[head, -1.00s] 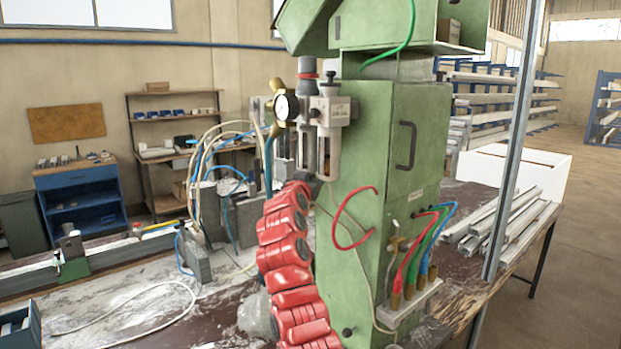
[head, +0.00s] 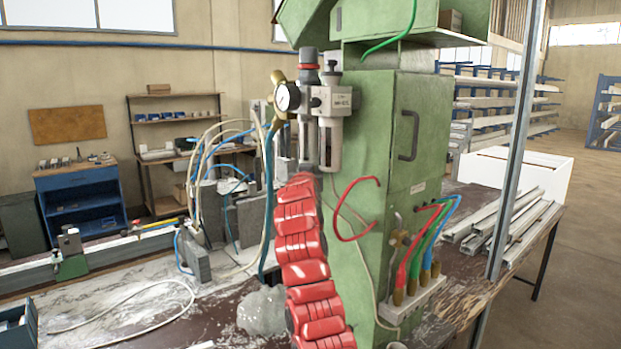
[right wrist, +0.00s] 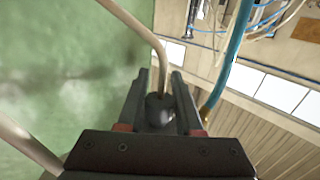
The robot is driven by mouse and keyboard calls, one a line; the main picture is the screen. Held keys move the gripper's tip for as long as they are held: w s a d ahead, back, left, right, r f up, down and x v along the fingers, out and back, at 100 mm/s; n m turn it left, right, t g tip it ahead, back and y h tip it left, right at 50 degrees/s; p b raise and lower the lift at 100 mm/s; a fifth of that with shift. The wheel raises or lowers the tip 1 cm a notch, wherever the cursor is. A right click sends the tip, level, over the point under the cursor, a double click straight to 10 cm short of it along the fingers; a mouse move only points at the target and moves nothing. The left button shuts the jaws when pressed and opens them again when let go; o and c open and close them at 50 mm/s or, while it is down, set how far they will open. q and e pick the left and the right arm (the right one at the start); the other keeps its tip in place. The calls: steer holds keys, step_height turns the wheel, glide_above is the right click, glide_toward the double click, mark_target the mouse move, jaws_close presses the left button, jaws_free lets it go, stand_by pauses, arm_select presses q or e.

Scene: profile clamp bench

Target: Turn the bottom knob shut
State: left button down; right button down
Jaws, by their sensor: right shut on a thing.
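The air unit (head: 326,101) is on the left side of the green cabinet, with a gauge (head: 288,97), a grey top knob with a red ring (head: 309,57) and bowls below. A red arm of mine rises to just under the bowls and hides their lower end in the head view. In the right wrist view my right gripper (right wrist: 161,80) is shut on a small dark knob (right wrist: 160,112), one finger on each side. A beige hose (right wrist: 158,50) runs from the knob. My left gripper is in neither view.
The green cabinet (head: 411,190) stands close beside the arm, with a red hose loop (head: 345,210) on it. A blue-green hose (head: 268,195) hangs left of the arm. Grey blocks (head: 195,259) and a loose white hose (head: 150,287) lie on the bench.

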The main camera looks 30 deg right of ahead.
steer(key=c, duration=0.6)
jaws_free()
steer(key=b+v, duration=0.6)
steer(key=v, duration=1.1)
steer(key=shift+s+a, duration=0.15)
steer(key=shift+s, duration=0.05)
